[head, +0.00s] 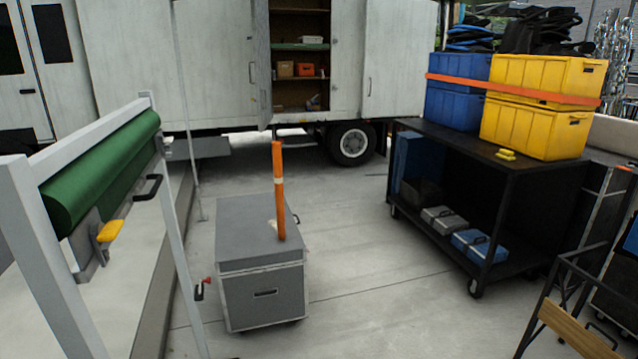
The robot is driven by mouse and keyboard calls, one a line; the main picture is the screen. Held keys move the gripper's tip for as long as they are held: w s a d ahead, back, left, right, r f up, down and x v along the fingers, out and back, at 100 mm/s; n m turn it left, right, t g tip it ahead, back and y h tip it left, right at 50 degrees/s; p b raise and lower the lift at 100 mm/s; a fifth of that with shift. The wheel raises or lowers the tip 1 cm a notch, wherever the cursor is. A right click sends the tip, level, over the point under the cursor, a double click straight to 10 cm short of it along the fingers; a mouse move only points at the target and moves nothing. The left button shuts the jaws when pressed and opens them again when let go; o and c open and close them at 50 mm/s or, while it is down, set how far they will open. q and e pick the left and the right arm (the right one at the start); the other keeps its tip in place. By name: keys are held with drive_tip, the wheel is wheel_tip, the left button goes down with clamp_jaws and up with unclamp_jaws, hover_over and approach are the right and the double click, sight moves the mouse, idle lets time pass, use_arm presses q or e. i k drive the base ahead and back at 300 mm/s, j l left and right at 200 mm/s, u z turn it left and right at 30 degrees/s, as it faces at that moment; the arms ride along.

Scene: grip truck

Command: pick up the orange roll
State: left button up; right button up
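The orange roll (279,192) is a long thin tube standing upright on the right part of the grey case's lid. A pale band wraps it a little below its top, and something small and pale lies at its foot. The grey case (262,290) stands on the floor in the middle of the head view, with a dark handle on its front. Neither of my grippers shows in the head view. Nothing is touching the roll.
A black cart (528,178) at the right carries blue bins (455,107) and yellow bins (535,127). A white frame with a green roll (105,170) stands at the left. A white truck (215,60) is behind. Floor (365,270) between case and cart is clear.

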sight(278, 173)
drive_tip(key=i+l+z, duration=0.1)
drive_tip(key=i, duration=0.7)
drive_tip(key=i+l+z, duration=0.1)
drive_tip(key=i, duration=0.7)
drive_tip(key=i+u, duration=0.35)
drive_tip(key=i+l+u, duration=0.55)
drive_tip(key=i+u, duration=0.15)
